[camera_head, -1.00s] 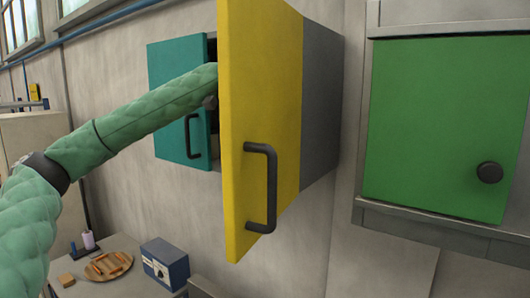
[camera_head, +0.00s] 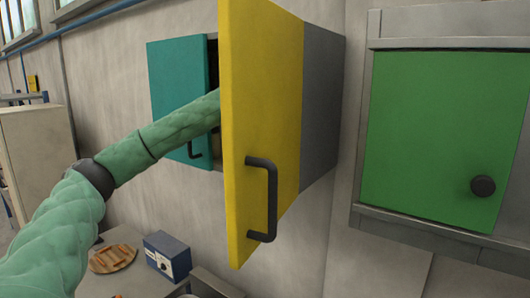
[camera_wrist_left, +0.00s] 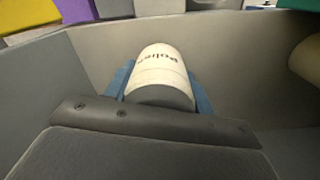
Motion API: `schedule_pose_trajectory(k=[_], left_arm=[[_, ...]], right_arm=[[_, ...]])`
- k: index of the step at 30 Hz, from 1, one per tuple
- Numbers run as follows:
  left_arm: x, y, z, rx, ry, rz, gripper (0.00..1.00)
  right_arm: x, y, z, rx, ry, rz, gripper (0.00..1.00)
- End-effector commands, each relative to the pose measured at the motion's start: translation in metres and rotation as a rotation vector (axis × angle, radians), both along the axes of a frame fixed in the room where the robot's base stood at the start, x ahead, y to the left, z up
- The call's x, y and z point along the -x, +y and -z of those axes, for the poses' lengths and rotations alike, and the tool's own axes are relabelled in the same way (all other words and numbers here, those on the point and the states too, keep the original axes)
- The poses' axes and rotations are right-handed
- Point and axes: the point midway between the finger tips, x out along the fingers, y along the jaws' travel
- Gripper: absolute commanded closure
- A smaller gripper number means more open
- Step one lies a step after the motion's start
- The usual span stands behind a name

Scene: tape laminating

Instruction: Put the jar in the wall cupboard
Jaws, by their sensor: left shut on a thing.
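The wall cupboard (camera_head: 322,110) is a grey box. My left arm reaches between the doors, and the yellow door hides my left gripper in the head view. In the left wrist view, my left gripper (camera_wrist_left: 162,92) has blue fingers shut on the jar (camera_wrist_left: 161,75). The jar is off-white with dark lettering and a grey band. Pale grey panels surround it; I cannot tell if it touches them. My right gripper is not in view.
A green cupboard door (camera_head: 440,135) with a round black knob is shut at the right. The yellow door's black handle (camera_head: 270,200) sticks out towards me. Below, a table holds a round wooden board (camera_head: 112,258) and a blue box (camera_head: 167,256). A cream rounded object (camera_wrist_left: 308,60) shows at the wrist view's right.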

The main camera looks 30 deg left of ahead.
Motion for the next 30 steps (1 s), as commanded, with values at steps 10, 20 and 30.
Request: schedule_pose_trajectory(k=[10, 20, 30], left_arm=[[0.000, 0.000, 0.009, 0.000, -0.001, -0.001, 0.76], [0.000, 0.000, 0.012, 0.000, 0.000, 0.000, 0.39], [0.000, 0.000, 0.012, -0.001, 0.000, 0.000, 0.25]], right_arm=[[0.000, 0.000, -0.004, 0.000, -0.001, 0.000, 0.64], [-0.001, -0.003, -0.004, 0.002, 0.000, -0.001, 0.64], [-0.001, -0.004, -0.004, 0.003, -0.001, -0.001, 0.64]])
